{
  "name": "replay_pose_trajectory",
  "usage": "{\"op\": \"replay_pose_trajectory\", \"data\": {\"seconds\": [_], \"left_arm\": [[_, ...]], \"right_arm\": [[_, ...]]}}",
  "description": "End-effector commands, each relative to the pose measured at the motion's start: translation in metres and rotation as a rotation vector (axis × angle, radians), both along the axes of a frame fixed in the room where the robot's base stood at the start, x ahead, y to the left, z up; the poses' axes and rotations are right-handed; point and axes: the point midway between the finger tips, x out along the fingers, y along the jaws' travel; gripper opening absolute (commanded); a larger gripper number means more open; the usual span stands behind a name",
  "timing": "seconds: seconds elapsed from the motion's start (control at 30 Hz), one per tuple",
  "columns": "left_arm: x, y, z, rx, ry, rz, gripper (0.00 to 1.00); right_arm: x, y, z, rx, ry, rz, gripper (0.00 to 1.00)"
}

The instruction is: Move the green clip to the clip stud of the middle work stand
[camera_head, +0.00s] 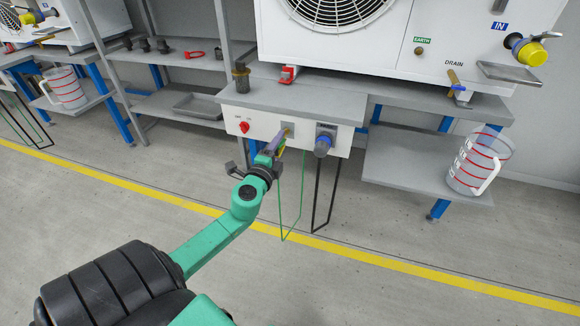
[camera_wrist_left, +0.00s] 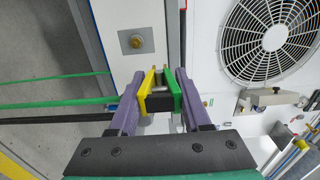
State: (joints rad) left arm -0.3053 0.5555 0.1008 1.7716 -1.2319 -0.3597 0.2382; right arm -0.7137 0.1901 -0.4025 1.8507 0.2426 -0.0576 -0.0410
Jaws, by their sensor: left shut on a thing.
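The green clip (camera_wrist_left: 172,92), with one green and one yellow side, is held between the purple fingers of my left gripper (camera_wrist_left: 158,100). In the head view, my left gripper (camera_head: 272,148) is in front of the white panel of the middle work stand (camera_head: 290,98). A small part of the clip (camera_head: 280,153) shows beside the fingers. A brass stud on a grey plate (camera_head: 287,130) is on this panel, close to the fingertips. In the left wrist view, the stud (camera_wrist_left: 136,41) shows ahead and left of the clip, apparently apart from it. My right gripper is not in view.
A blue-grey connector (camera_head: 325,141) and a red switch (camera_head: 244,127) flank the stud on the panel. Green (camera_head: 300,205) and black (camera_head: 318,205) cables hang below. A white fan unit (camera_head: 385,45) marked EARTH stands above. A jug (camera_head: 476,165) is on the right shelf.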

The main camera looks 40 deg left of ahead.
Motion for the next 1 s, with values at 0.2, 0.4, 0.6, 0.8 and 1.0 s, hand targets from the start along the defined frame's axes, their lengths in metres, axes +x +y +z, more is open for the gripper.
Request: {"op": "replay_pose_trajectory", "data": {"seconds": [0.2,0.4,0.6,0.8,1.0], "left_arm": [[0.006,0.022,-0.048,0.001,-0.004,0.005,0.0],[0.007,0.026,-0.043,0.002,-0.002,0.006,0.0],[0.007,0.025,-0.043,0.001,-0.001,0.006,0.0],[0.016,0.028,-0.043,0.002,-0.002,0.006,0.0],[0.035,0.035,-0.043,0.003,-0.001,0.007,0.0]], "right_arm": [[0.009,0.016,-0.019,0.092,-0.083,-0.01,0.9],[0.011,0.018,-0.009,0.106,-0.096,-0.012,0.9],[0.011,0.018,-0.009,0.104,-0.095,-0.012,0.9],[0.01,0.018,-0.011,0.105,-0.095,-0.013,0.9],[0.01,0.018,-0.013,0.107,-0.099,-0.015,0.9]]}}
